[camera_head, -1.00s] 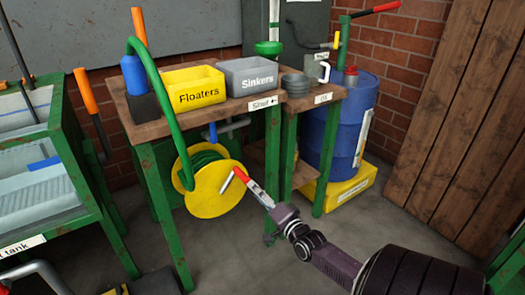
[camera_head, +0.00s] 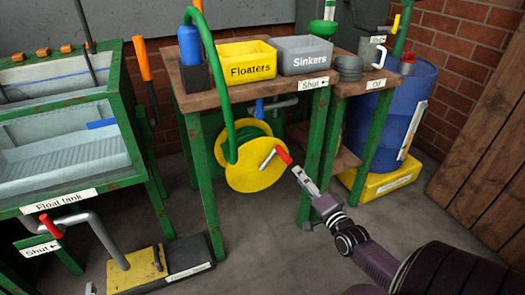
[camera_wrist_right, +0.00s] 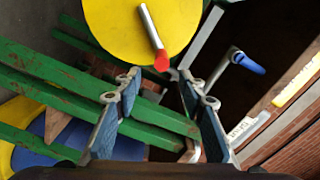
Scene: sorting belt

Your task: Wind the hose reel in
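The hose reel (camera_head: 258,175) is a yellow disc with green hose wound behind it, under the workbench. The green hose (camera_head: 198,50) arches up over the bench's left end. A grey crank (camera_head: 266,162) with a red knob (camera_head: 283,155) sticks out from the disc; the knob also shows in the right wrist view (camera_wrist_right: 162,62). My right gripper (camera_head: 296,170) is close to the knob, on its lower right. In the wrist view its two blue-padded fingers (camera_wrist_right: 159,77) are apart, with the knob just beyond and between the tips. Nothing is held. My left gripper is not in view.
The bench carries a yellow Floaters bin (camera_head: 245,69) and a grey Sinkers bin (camera_head: 302,56). A blue-handled valve (camera_wrist_right: 248,64) sits beside the reel. Green bench legs (camera_head: 312,150) stand near my right gripper. The float tank (camera_head: 70,150) is at left. Some floor is clear.

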